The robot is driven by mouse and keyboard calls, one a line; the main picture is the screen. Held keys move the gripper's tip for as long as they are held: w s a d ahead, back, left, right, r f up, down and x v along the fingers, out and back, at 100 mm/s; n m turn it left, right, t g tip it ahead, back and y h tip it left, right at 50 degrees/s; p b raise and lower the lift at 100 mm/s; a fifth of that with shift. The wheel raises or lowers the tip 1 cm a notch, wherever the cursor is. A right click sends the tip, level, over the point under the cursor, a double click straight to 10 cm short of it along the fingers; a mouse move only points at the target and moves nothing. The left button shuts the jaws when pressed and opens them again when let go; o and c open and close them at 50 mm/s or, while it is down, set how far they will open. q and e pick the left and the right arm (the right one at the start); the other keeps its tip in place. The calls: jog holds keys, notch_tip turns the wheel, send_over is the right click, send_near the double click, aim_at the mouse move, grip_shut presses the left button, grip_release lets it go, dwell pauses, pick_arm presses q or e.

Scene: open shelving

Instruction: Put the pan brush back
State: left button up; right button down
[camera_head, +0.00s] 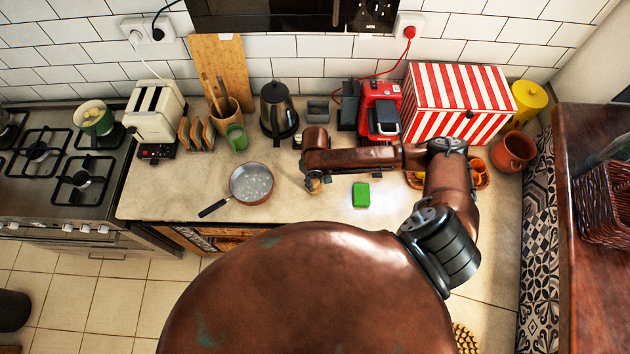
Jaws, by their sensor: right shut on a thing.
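My right arm reaches in from the right over the counter, and its gripper (313,179) points down. The gripper is shut on the pan brush (314,187), of which only a small tan part shows under the jaws. The rest of the brush is hidden by the gripper and arm. The brush is just right of a copper-coloured pan (264,196) with a dark handle, which holds a greyish liquid or foam. I cannot tell whether the brush touches the counter. My left gripper is not in view.
A green sponge (361,195) lies right of the gripper. Behind stand a grey caddy (317,112), a black kettle (278,112), a red machine (380,108) and a striped box (455,100). The counter (170,200) is clear left of the pan.

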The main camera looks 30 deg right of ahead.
aim_at(315, 181)
jog(key=c, duration=1.5)
grip_release()
jog(key=shift+f, duration=0.1)
notch_tip(315, 181, up, 12)
jog(key=shift+r+b, duration=0.2)
jog(key=shift+b, duration=0.2)
